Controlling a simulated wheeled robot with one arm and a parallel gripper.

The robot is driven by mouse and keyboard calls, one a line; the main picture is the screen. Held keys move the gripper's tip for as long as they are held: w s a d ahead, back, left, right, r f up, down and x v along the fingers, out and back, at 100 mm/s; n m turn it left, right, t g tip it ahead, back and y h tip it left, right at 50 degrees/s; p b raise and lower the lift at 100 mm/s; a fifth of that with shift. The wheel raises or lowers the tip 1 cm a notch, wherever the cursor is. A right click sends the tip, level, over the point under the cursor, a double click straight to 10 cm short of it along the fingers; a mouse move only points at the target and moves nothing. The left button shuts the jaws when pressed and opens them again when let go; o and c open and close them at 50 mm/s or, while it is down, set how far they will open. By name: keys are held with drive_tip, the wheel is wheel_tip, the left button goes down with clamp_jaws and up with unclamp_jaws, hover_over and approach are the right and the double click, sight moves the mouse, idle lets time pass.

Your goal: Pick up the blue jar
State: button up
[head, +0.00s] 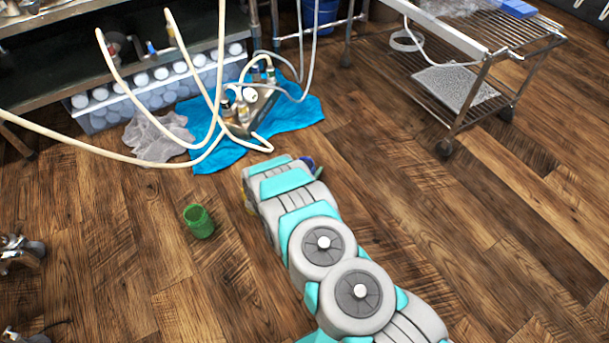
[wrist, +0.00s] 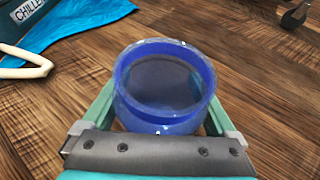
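The blue jar (wrist: 165,110) fills the middle of the wrist view, its open round mouth facing the camera. My gripper (wrist: 160,108) has one green finger on each side of the jar, very close to its walls. The fingertips are hidden by the jar, so I cannot tell whether they press on it. In the head view only a small blue part of the jar (head: 307,163) shows beside the far end of my arm, which hides the gripper. I cannot tell whether the jar is on the floor or lifted.
A wire cart (head: 470,85) stands at the back right. The floor on the right is clear.

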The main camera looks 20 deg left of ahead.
drive_tip(key=c, duration=1.1)
drive_tip(key=shift+o, duration=0.2)
drive_tip(key=shift+r, duration=0.1)
